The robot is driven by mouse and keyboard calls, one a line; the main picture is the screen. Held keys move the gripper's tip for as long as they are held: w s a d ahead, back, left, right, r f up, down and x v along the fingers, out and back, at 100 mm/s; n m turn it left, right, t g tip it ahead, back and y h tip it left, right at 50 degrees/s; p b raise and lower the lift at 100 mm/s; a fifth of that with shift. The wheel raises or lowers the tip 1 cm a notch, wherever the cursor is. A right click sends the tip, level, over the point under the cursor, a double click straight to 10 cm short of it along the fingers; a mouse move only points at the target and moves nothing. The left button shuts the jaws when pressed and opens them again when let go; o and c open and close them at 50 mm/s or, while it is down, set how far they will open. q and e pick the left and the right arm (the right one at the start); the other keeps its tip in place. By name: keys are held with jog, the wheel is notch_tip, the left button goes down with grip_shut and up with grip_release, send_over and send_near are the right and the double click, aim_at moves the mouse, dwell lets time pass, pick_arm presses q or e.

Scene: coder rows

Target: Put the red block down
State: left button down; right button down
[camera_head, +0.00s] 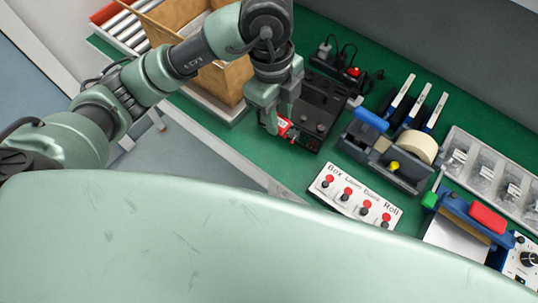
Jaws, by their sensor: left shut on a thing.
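My left gripper (277,122) points down over the green bench, in front of a black box-like device. It is shut on a small red block (284,127), which shows between and below its fingertips. Pale marking shows on the block's face. I cannot tell whether the block touches the surface below it. My right gripper is not in view.
An open cardboard box (222,78) stands left of the gripper. A white panel with red buttons (355,197) lies to the right. A tape dispenser (385,152), clear bins (485,172) and a blue-and-red device (475,217) stand farther right. Bare green bench (300,170) shows near the front edge.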

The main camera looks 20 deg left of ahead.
aim_at(277, 163)
pick_arm(q)
notch_tip(277, 163, down, 20)
jog(key=shift+r, duration=0.1)
dwell(0.4)
jog(key=c, duration=1.1)
grip_release()
jog(key=shift+o, duration=0.2)
notch_tip(277, 163, up, 12)
jog(key=a, duration=0.1)
jog(key=shift+w+a, duration=0.2)
jog(key=shift+w, duration=0.05)
